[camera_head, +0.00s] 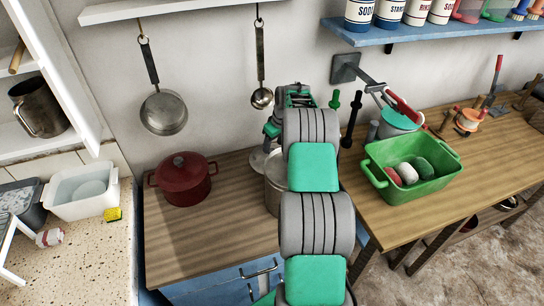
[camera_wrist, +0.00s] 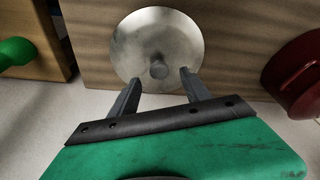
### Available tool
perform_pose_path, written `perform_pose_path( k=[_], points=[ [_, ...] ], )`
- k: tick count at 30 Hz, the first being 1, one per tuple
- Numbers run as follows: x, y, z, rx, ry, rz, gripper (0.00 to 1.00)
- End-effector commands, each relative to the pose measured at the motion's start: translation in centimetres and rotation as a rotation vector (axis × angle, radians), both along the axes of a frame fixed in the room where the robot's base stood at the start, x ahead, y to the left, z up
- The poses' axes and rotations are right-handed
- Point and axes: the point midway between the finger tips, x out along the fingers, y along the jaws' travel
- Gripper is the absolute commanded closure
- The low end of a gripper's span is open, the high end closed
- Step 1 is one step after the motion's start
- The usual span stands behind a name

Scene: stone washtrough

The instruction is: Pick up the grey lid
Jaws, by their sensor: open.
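The grey lid (camera_wrist: 157,35) is a round metal disc with a small knob (camera_wrist: 158,70) at its centre, seen from above in the wrist view. In the head view only the lid's left edge (camera_head: 257,161) shows, on top of a grey metal pot (camera_head: 273,196); my arm hides the rest. My gripper (camera_wrist: 160,77) is open and empty, with its two fingertips on either side of the knob in the picture. I cannot tell whether the fingers are down at the knob's height or touch it.
A red lidded pot (camera_head: 183,178) stands left of the grey pot on the wooden counter (camera_head: 220,245). A green tub (camera_head: 430,185) with several items stands at right. A ladle (camera_head: 261,97) and a pan (camera_head: 163,112) hang on the wall behind. The counter's front left is clear.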

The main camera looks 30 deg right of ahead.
Motion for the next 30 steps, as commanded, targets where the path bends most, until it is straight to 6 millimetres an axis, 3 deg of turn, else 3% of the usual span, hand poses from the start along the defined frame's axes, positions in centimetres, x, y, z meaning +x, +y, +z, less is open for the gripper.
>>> perform_pose_path(
  k=[6,13,30],
  points=[
    [0.8,0.0,-3.1,0.001,0.001,0.0,0.44],
    [0.9,0.0,-3.5,0.0,0.001,0.0,0.44],
    [0.9,0.1,-3.5,0.0,0.001,0.0,0.91]
  ],
)
